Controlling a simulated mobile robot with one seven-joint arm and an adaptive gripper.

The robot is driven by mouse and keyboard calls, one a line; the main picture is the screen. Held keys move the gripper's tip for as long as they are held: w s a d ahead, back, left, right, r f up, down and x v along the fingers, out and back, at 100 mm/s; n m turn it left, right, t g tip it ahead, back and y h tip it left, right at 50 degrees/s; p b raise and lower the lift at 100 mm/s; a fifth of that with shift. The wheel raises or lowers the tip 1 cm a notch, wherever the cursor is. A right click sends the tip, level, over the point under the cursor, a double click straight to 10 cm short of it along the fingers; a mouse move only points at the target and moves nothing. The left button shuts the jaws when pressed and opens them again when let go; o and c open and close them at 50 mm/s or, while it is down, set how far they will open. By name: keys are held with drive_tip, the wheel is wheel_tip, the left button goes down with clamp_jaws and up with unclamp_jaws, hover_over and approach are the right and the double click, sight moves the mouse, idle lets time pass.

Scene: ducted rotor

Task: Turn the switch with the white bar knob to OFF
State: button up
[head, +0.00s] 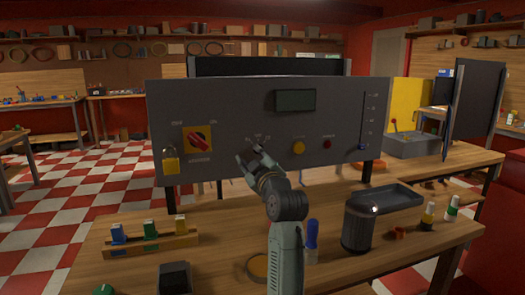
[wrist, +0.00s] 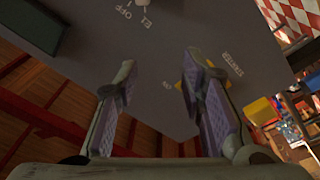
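The grey control panel (head: 230,100) stands upright behind the table. My gripper (head: 253,150) is in front of its middle, and it also shows in the wrist view (wrist: 158,78). Its two fingers are apart with nothing between them. In the wrist view, a small part of a white knob (wrist: 142,3) shows at the top edge, beside the OFF lettering and beyond the fingertips. Most of it is cut off, so I cannot tell its setting. In the head view my gripper hides that spot, and only some small lettering shows around it.
The panel also carries a red rotary switch (head: 198,139) on a yellow plate, a yellow padlock (head: 170,161), a dark display (head: 295,100), a yellow button (head: 299,148), a red button (head: 326,143) and a slider (head: 362,146). A dark canister (head: 358,225) stands on the table.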

drive_tip(key=w+d+f+h, duration=0.1)
drive_tip(key=w+d+f, duration=0.1)
drive_tip(key=d, duration=0.4)
drive_tip(key=p+x, duration=0.4)
drive_tip(key=x, duration=0.7)
drive_tip(key=shift+f+g, duration=0.4)
drive_tip(key=shift+f, duration=0.35)
drive_tip(key=shift+w, duration=0.1)
drive_tip(key=shift+c, duration=0.4)
clamp_jaws()
